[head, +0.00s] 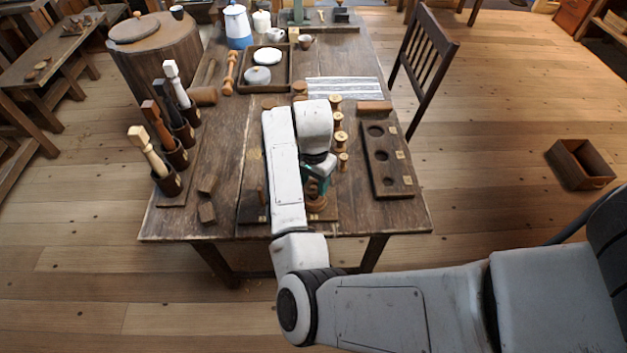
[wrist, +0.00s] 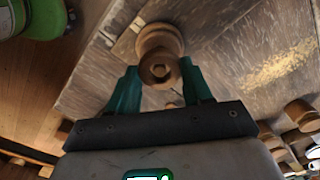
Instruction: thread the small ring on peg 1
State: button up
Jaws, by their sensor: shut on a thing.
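My gripper (head: 318,183) with its green fingers is low over the right part of a dark peg board (head: 247,214) in the head view. In the wrist view my gripper (wrist: 160,88) is shut on a small round wooden piece (wrist: 158,69), which looks like the small ring. A wider turned wooden piece (wrist: 159,38) shows just beyond it, and round wood (head: 317,204) shows below the fingers in the head view. I cannot tell whether the ring is around a peg or only above it. My arm hides the middle of the board; a thin peg (head: 262,196) shows at its left.
Several spools (head: 340,138) stand in a row behind my gripper. A board with round holes (head: 379,160) lies to the right. Tools in dark holders (head: 167,181) stand at the left edge. The table's front edge is close.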

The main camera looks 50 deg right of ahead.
jog(key=shift+f, duration=0.65)
dwell(0.5)
jog(key=o, duration=1.5)
jog(key=shift+r, duration=0.15)
notch_tip(320, 180, up, 8)
jog(key=p, duration=0.7)
jog(key=shift+r, duration=0.9)
